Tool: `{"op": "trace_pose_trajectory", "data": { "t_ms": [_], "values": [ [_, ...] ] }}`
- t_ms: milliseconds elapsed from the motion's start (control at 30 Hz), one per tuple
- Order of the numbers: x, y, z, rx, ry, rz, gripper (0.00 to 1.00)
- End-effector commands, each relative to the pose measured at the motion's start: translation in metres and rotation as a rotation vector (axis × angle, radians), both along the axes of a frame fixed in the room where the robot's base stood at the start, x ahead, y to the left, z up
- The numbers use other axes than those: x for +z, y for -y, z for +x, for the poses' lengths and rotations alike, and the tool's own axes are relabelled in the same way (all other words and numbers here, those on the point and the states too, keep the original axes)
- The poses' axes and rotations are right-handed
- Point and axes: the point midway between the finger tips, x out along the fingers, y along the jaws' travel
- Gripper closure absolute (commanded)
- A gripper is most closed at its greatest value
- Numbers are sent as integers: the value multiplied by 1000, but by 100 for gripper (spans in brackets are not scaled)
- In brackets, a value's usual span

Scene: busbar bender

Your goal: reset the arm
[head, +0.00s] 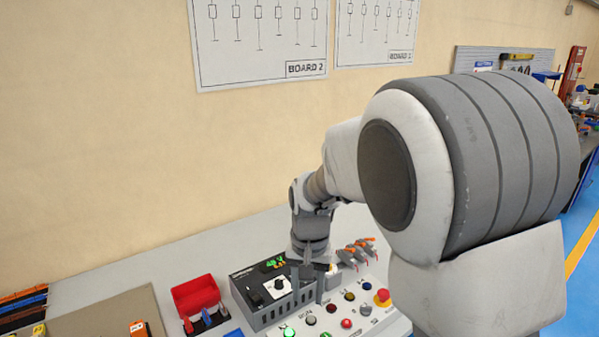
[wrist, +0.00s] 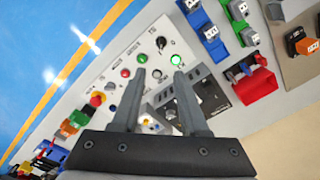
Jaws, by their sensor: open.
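My gripper (wrist: 160,78) shows in the wrist view with its two fingers apart and nothing between them. It points down over the white control panel (wrist: 120,47), which carries coloured buttons, a lit green button (wrist: 175,62) and a black knob. A dark grey control box (wrist: 213,90) lies just right of the fingers. In the head view my arm reaches forward to the bench, and my gripper (head: 312,268) is over or beside the grey control box (head: 262,302); its fingertips are hard to make out there. The panel (head: 335,318) is partly hidden by my arm.
A red bin (head: 196,295) stands left of the control box, with blue and orange parts further left. Clips with orange handles (head: 356,252) sit behind the panel. Wall posters (head: 258,40) hang behind. Blue floor (head: 580,280) with a yellow line is at right.

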Motion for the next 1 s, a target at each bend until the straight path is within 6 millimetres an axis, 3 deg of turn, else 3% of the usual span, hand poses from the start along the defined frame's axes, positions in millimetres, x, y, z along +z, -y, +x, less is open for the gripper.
{"op": "trace_pose_trajectory", "data": {
  "t_ms": [200, 500, 733, 1000],
  "values": [
    [55, 31, -27, 28, 90, 52, 56],
    [110, 73, -83, 90, 233, 68, 56],
    [134, 98, -131, 138, 349, 31, 56],
    [142, 118, -175, 177, 451, -41, 56]
  ]
}}
